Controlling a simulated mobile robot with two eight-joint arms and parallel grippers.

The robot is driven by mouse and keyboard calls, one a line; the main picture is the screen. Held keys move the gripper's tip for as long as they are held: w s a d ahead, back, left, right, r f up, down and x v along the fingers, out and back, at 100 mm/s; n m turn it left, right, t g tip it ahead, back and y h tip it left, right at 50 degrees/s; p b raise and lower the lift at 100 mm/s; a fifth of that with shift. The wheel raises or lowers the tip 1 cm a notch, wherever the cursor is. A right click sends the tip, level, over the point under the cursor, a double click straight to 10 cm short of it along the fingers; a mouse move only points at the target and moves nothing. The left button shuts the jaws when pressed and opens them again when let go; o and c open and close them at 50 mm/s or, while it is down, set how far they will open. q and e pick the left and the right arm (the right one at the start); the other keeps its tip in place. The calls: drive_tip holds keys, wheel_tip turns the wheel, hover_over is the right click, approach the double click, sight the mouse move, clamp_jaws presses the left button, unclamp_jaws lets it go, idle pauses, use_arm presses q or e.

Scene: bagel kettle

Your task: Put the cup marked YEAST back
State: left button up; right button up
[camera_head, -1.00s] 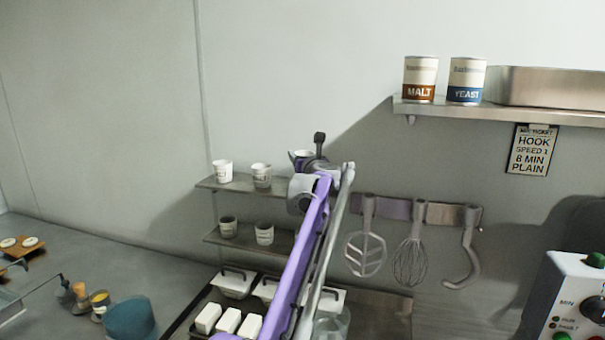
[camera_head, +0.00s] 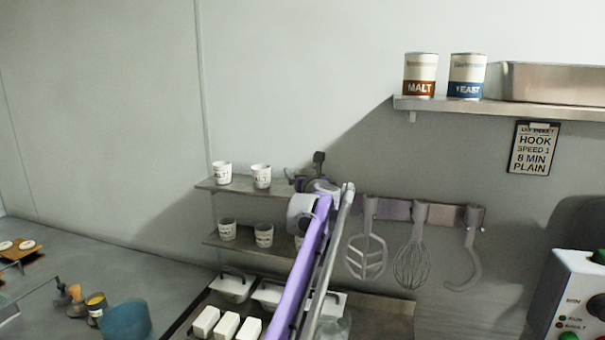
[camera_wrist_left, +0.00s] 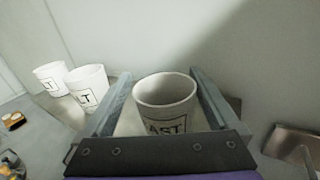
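The cup marked YEAST, of which "AST" can be read, stands upright between the fingers of my left gripper (camera_wrist_left: 160,82) in the left wrist view (camera_wrist_left: 166,108). The fingers are spread on either side of it, with a gap showing at its left; its base is hidden by the gripper body. In the head view my left gripper (camera_head: 300,183) is at the right part of the upper rack shelf (camera_head: 205,186), and the arm hides the cup. Two white cups (camera_head: 222,173) (camera_head: 261,176) stand on that shelf to the left. My right gripper is not in view.
Darker cups (camera_head: 227,229) stand on the lower shelf (camera_head: 213,240), above lidded white tubs (camera_head: 232,288). A hanging paddle (camera_head: 366,256) and whisk (camera_head: 411,262) are close right of my arm. MALT (camera_head: 420,74) and YEAST (camera_head: 467,76) cans stand on the wall shelf.

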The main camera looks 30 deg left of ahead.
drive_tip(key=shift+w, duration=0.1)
use_arm(q)
drive_tip(key=shift+s+d, duration=0.15)
drive_tip(key=shift+d, duration=0.15)
drive_tip(key=b+v, duration=0.2)
drive_tip(key=v, duration=0.9)
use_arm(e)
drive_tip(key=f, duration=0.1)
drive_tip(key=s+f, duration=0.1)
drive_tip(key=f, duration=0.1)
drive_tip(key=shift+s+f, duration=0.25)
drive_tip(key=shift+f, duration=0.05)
use_arm(q)
drive_tip(key=shift+s+d, duration=0.1)
